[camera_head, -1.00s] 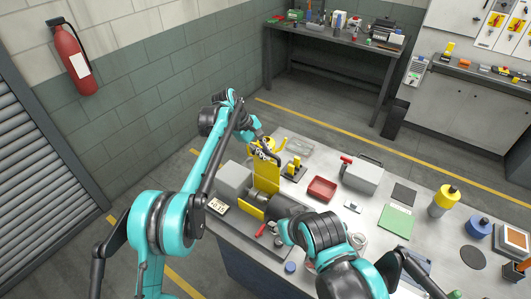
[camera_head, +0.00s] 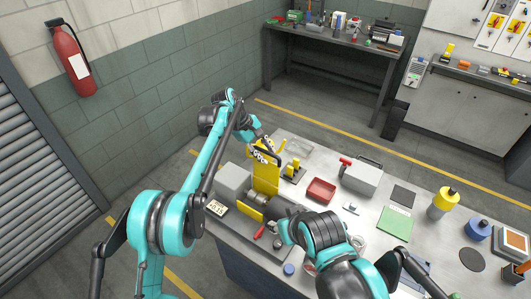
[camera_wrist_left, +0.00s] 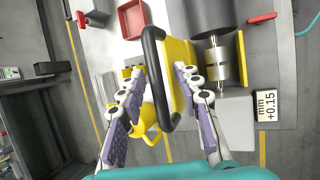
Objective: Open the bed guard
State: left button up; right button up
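The bed guard is an upright yellow panel (camera_head: 265,179) with a black bar handle (camera_head: 278,157) at its top. It stands beside a grey cylindrical machine part. In the left wrist view the handle (camera_wrist_left: 150,75) lies between the fingers of my left gripper (camera_wrist_left: 160,72), with the yellow panel (camera_wrist_left: 178,60) behind it. The fingers are spread apart and do not clamp the handle; whether one touches it I cannot tell. In the head view my left gripper (camera_head: 262,150) is at the panel's top. My right gripper is not in view.
A red tray (camera_head: 321,190), a grey toolbox (camera_head: 361,175) and a green mat (camera_head: 397,222) lie on the bench to the right. A yellow holder (camera_head: 293,170) stands close behind the guard. A grey block (camera_head: 233,181) and a +0.15 mm display (camera_head: 217,208) are on the left.

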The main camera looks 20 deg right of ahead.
pick_arm(q)
jog(key=v, duration=1.2)
jog(key=s+a+f+m+t+y+b, duration=0.1)
jog(key=s+a+f+m+t+b, duration=0.15)
jog(key=s+a+b, duration=0.55)
jog(key=s+a+f+m+t+y+b, duration=0.1)
jog(key=s+a+f+t+b, duration=0.2)
jog(key=a, duration=1)
jog(key=s+a+f+m+t+y+b, duration=0.1)
jog(key=s+a+f+b, duration=0.2)
jog(key=s+a+f, duration=0.3)
jog(key=s+a+f+m+t+y+b, duration=0.2)
jog(key=s+a+f, duration=0.5)
jog(key=s+f, duration=0.6)
jog(key=shift+s+y+b, duration=0.3)
jog(key=shift+s+b, duration=0.25)
